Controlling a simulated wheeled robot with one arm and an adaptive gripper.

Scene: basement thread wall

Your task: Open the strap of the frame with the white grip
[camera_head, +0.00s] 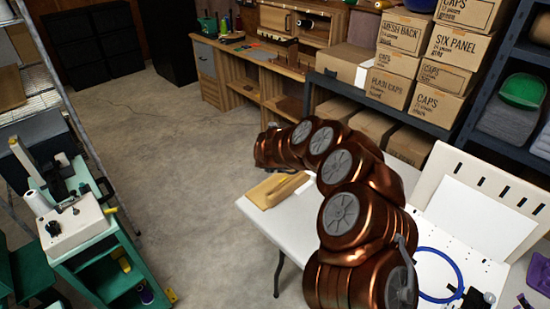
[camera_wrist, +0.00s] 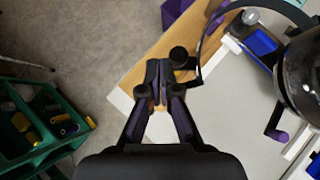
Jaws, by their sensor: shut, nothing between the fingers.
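My gripper (camera_wrist: 158,85) shows in the wrist view with its dark fingers together and nothing between them. It is over the edge of a tan wooden board (camera_wrist: 162,62). A thin black curved band (camera_wrist: 205,52) with dark round knobs lies just right of the fingertips; I cannot tell whether they touch. A white bar (camera_wrist: 232,46) lies beside a blue block (camera_wrist: 261,42); I cannot tell if it is the white grip. A purple piece (camera_wrist: 277,134) is at the right. No strap can be made out clearly. In the head view my arm hides the gripper.
The wooden board (camera_head: 272,190) lies on the white table (camera_head: 258,215). A green cart (camera_head: 118,262) stands left. The floor between is clear.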

